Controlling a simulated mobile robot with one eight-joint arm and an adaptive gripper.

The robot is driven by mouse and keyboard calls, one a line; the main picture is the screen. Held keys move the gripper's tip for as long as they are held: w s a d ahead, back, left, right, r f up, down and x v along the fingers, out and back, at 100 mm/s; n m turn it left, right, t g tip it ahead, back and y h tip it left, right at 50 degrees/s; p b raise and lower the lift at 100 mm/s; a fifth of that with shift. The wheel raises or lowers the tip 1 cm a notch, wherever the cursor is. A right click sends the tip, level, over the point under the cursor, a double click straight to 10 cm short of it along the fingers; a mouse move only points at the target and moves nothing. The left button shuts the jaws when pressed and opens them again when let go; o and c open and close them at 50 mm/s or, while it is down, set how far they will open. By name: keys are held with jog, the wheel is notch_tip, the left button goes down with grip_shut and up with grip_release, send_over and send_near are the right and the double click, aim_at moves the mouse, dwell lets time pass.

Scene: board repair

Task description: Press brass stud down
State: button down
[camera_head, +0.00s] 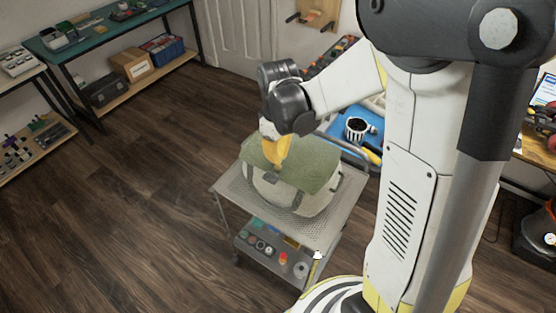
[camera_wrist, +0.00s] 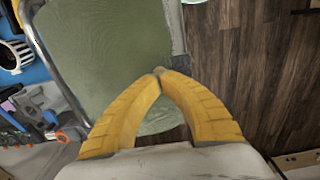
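My gripper (camera_head: 275,166) points down over the green-topped piece (camera_head: 312,160) on the metal cart. In the wrist view my gripper (camera_wrist: 159,72) has its two yellow fingers bowed together, with the tips meeting over the green surface (camera_wrist: 105,45). No object shows clearly held between them. A tiny tan spot shows at the tips, too small to name. I cannot make out the brass stud in either view; the fingers may hide it. Whether the tips touch the green surface cannot be told.
The green-topped piece sits on a perforated cart (camera_head: 226,188), with a lower shelf of small parts. A blue tray (camera_head: 370,130) with a striped mug (camera_head: 357,128) lies behind it. Shelves stand at the left. Wooden floor (camera_head: 120,200) is open left of the cart.

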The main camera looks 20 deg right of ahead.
aim_at(279, 167)
jog(key=shift+r+p, duration=1.45)
jog(key=shift+r, duration=0.8)
jog(key=shift+s+r+b, duration=0.25)
jog(key=shift+r+b, duration=0.1)
jog(key=s+r+m+t+b, duration=0.5)
jog(key=s+m+t+b, duration=0.2)
jog(key=s, duration=0.5)
jog(key=shift+s, duration=0.15)
